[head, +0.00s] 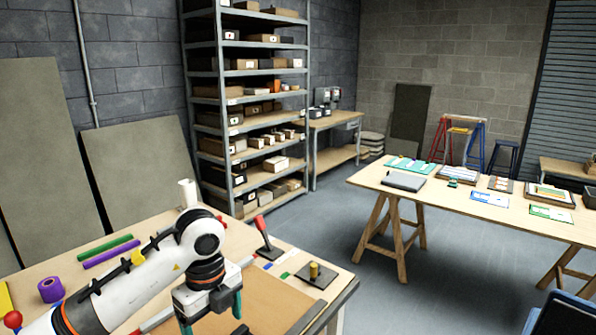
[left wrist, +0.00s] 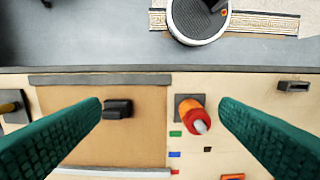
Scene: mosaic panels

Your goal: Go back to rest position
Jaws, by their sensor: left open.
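My left arm reaches over the near workbench (head: 340,280) in the head view. My left gripper (head: 212,312) is at the lower middle with its teal fingers pointing down. In the left wrist view its fingers (left wrist: 160,108) are spread wide, with nothing held between them. Under the gap lie a brown board (left wrist: 85,135), a small black block (left wrist: 118,108) and a red-and-orange knob (left wrist: 195,115) on a dark plate. The knob is close to the right finger in that view; I cannot tell the height between them. My right gripper is not in view.
A red-handled tool (head: 265,232) and a plate with a brass knob (head: 314,272) stand near the arm. Purple tape (head: 51,290) and green (head: 105,249) and purple rolls lie left. A shelf rack (head: 226,100) stands behind. Floor is clear towards the second table (head: 365,175).

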